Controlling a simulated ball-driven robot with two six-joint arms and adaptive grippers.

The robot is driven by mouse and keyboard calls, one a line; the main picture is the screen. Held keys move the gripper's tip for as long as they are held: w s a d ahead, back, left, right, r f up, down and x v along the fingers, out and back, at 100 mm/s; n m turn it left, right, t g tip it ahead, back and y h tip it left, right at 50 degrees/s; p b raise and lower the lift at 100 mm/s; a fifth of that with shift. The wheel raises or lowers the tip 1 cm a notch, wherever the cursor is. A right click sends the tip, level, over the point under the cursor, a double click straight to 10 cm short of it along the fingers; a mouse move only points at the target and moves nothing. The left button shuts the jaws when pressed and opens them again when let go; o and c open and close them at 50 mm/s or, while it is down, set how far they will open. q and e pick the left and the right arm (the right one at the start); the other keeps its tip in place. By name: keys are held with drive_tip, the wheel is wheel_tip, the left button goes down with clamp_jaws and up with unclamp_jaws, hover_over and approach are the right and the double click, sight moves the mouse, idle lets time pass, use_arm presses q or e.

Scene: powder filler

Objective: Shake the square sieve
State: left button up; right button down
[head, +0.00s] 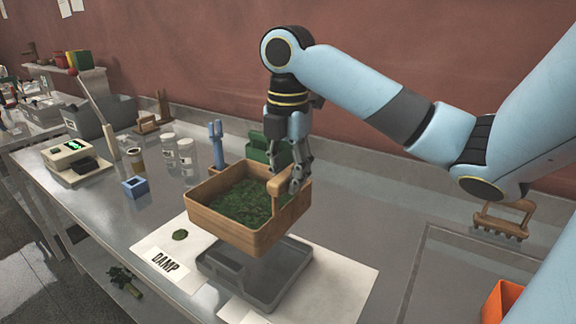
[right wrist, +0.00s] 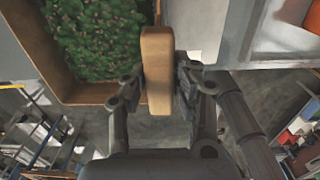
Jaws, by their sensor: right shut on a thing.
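The square sieve (head: 228,230) is a wooden frame holding green leafy material (head: 245,201). It hangs above a grey tray (head: 286,292), a little tilted. My right gripper (head: 295,186) is shut on the sieve's wooden handle (head: 278,190) at its right side. In the right wrist view the fingers (right wrist: 157,88) close on both sides of the handle (right wrist: 156,60), with the sieve's green contents (right wrist: 97,42) at the upper left. My left gripper is not in view.
A white sheet with a DAMP label (head: 164,262) lies under the tray, with a small green clump (head: 180,235) on it. Behind stand a blue block (head: 134,187), jars (head: 186,153), a green container (head: 258,147) and a scale (head: 72,160). An orange container (head: 500,300) sits at the right.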

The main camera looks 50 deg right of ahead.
drive_tip(key=shift+d, duration=1.65)
drive_tip(key=shift+a, duration=0.25)
